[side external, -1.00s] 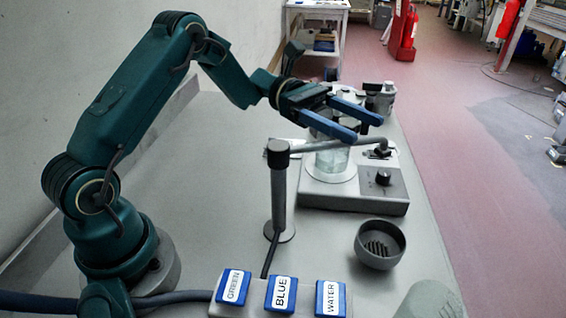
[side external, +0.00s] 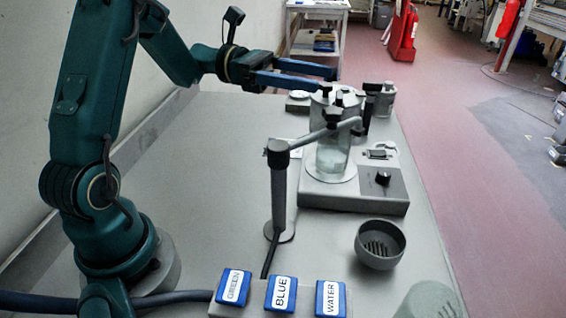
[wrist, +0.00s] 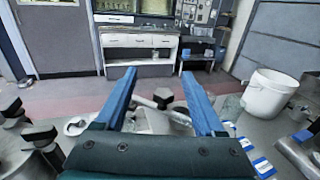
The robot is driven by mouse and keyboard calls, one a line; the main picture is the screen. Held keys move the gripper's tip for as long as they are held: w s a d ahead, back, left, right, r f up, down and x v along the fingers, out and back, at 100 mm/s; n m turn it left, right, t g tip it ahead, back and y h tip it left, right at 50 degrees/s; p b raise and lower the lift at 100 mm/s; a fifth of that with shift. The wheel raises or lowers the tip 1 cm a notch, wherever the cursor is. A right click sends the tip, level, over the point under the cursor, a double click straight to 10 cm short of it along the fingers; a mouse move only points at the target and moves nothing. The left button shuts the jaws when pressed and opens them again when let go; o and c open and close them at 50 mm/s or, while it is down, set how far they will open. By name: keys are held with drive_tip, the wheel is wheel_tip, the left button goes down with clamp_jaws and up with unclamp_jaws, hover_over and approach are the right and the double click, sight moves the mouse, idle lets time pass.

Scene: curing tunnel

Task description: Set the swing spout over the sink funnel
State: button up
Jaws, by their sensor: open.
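The swing spout (side external: 318,137) is a grey arm on an upright post (side external: 279,195). It points right and back, its outer end appearing over or beside the glass beaker (side external: 333,160), with a black knob near there. The sink funnel (side external: 380,246), a dark round bowl with a slotted bottom, stands in front of the stirrer and apart from the spout end. My gripper (side external: 332,80) is open and empty, raised behind and above the spout. In the wrist view its blue fingers (wrist: 159,72) frame a black knob and grey arm, which may be the spout.
The beaker stands on a stirrer unit (side external: 350,195) with a dial. Lidded metal containers (side external: 320,100) stand behind it. Buttons labelled GREEN, BLUE (side external: 281,293) and WATER sit at the front. The left tabletop is clear. A white bucket (wrist: 270,93) shows in the wrist view.

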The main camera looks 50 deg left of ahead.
drive_tip(key=s+d+f+m+g+y, duration=0.1)
drive_tip(key=s+d+m+g+y, duration=0.7)
drive_tip(key=s+m, duration=0.55)
drive_tip(key=s+a+r+m+t+y, duration=0.1)
drive_tip(key=s+a+m+t+y, duration=0.45)
drive_tip(key=m+y, duration=0.35)
wheel_tip(320, 180, down, 7)
drive_tip(key=h, duration=0.1)
drive_tip(key=shift+w+a+f+n, duration=0.2)
drive_tip(key=shift+w+n, duration=0.05)
drive_tip(key=shift+n, duration=0.1)
